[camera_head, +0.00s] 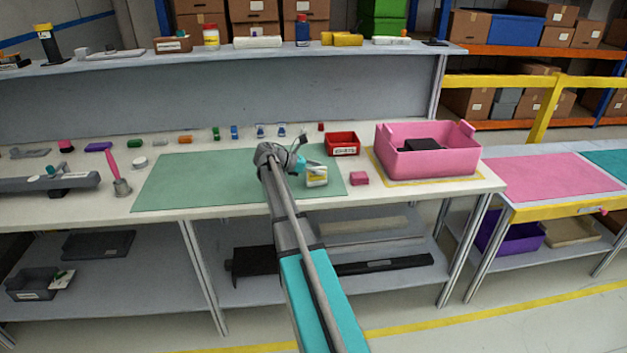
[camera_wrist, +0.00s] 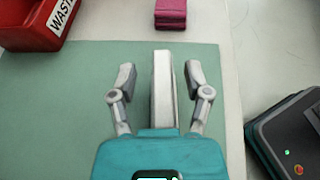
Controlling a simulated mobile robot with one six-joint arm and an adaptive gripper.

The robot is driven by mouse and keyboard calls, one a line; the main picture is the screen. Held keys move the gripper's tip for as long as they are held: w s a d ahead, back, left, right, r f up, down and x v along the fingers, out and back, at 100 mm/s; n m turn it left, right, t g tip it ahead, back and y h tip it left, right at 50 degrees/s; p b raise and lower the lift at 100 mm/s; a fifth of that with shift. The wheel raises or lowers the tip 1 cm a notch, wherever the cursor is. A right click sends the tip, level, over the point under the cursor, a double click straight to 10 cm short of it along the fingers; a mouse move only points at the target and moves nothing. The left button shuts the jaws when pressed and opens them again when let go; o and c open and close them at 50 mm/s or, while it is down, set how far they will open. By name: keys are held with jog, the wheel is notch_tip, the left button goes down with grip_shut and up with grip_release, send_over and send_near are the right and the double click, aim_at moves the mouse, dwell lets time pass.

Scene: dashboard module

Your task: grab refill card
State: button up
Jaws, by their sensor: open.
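A white block with a coloured label (camera_head: 316,178), which I take to be the refill card, stands on the green mat (camera_head: 210,180) near the mat's right side. In the wrist view the white piece (camera_wrist: 162,90) shows as a narrow upright slab. My gripper (camera_wrist: 160,78) is open, with one finger on each side of the slab. Gaps show between the slab and both fingers. In the head view my gripper (camera_head: 302,168) is at the block's upper left, and its fingers are hard to make out.
A red bin marked WASTE (camera_wrist: 35,20) and a pink block (camera_wrist: 170,14) lie beyond the mat. A pink crate (camera_head: 428,160) with a dark item inside stands to the right. Several small coloured items line the table's back. The mat's left part is clear.

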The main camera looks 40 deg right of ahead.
dwell(0.3)
grip_shut()
jog(key=shift+r, duration=0.2)
dwell(0.4)
notch_tip(320, 180, up, 3)
jog(key=p, duration=0.3)
jog(key=s+d+r+p, duration=0.6)
jog(key=s+r+p, duration=0.3)
jog(key=s, duration=0.3)
jog(key=shift+s+d+r+p, duration=0.2)
jog(key=shift+d+r+p, duration=0.1)
jog(key=shift+p, duration=0.25)
